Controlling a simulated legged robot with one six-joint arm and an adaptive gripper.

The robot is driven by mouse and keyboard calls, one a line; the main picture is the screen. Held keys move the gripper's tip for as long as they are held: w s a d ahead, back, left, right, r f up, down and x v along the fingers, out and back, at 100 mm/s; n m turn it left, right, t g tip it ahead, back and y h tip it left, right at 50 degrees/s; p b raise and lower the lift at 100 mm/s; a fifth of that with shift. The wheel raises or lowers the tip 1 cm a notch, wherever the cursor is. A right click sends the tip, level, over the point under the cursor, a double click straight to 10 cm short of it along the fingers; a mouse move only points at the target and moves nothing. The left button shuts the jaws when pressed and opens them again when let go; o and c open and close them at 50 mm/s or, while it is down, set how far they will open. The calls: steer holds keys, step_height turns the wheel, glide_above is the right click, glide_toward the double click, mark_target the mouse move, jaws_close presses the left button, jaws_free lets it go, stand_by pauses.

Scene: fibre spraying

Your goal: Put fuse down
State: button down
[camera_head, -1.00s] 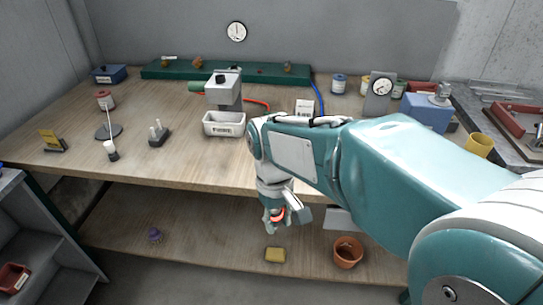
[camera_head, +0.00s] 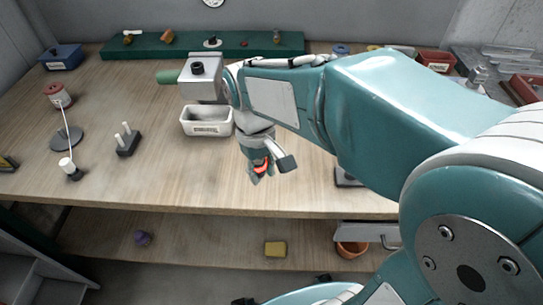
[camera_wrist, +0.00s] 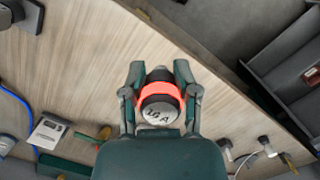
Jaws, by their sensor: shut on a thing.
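The fuse (camera_wrist: 158,92) is a short cylinder with a bright red-orange band, a dark tip and a pale end marked with a number and "A". My gripper (camera_wrist: 158,72) is shut on it, with one green finger on each side. In the head view the fuse (camera_head: 261,167) shows as a small red patch between the fingers of my gripper (camera_head: 258,177). The gripper points down and appears over the front part of the wooden tabletop (camera_head: 160,185). Its height above the wood is hard to tell.
A white labelled bin (camera_head: 206,128) stands just left of my gripper. Farther left are a two-peg dark block (camera_head: 126,142) and a lamp-like stand (camera_head: 67,138). A long green block (camera_head: 205,44) lies at the back. The front tabletop strip is largely clear. A yellow sponge-like block (camera_head: 275,249) lies on the lower shelf.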

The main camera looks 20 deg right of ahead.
steer(key=w+d+f, duration=0.2)
steer(key=w+f, duration=0.1)
steer(key=w+d+f, duration=0.2)
steer(key=w+f, duration=0.1)
steer(key=w, duration=0.1)
steer(key=w+d+f, duration=0.2)
steer(key=w+f, duration=0.1)
steer(key=shift+w+d, duration=0.1)
steer(key=shift+w, duration=0.3)
steer(key=shift+w+d+f, duration=0.15)
steer(key=shift+w+f, duration=0.15)
steer(key=shift+f, duration=0.2)
step_height(320, 180, down, 3)
steer(key=shift+r, duration=0.1)
steer(key=shift+c, duration=1.7)
jaws_free()
steer(key=shift+r, duration=0.1)
